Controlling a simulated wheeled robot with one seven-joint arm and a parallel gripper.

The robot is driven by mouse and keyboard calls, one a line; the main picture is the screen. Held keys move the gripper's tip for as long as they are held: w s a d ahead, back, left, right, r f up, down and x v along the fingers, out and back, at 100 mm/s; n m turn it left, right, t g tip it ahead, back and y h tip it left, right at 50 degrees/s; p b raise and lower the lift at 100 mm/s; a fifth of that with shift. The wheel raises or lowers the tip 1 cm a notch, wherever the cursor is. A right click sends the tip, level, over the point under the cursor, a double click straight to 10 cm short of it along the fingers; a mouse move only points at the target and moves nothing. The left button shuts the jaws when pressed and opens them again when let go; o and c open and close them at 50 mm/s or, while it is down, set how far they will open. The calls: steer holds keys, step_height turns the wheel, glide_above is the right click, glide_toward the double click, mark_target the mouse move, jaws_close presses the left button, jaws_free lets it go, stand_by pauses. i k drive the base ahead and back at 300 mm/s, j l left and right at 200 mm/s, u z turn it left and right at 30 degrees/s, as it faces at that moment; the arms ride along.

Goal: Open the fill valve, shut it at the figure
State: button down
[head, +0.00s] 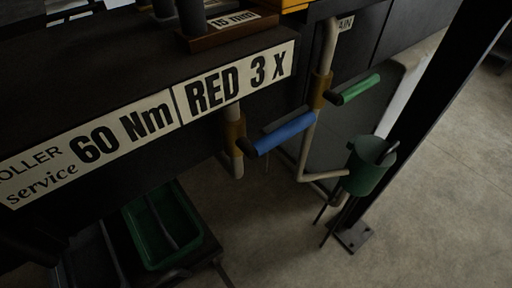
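Two lever valves show in the head view. One has a brass body (233,133) on a short pale pipe and a blue lever (286,133) pointing right and slightly up. The other has a brass body (320,90) on a longer pale pipe and a green lever (359,89), also pointing right and slightly up. No label readable here names the fill valve; a partly hidden label ending in "AIN" (345,23) is near the green-levered pipe. I cannot tell whether either valve is open. No gauge or level reading is visible. My gripper is not in view.
A dark bench front carries labels "60 Nm" (122,132) and "RED 3 X" (236,80). The green-levered pipe bends toward a green cup (368,172) beside a dark slanted post (430,110). A green tray (146,258) sits low at left. Concrete floor (420,220) is open at right.

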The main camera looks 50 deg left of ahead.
mark_target(259, 147)
steer(key=k+u, duration=0.15)
steer(key=u, duration=1.4)
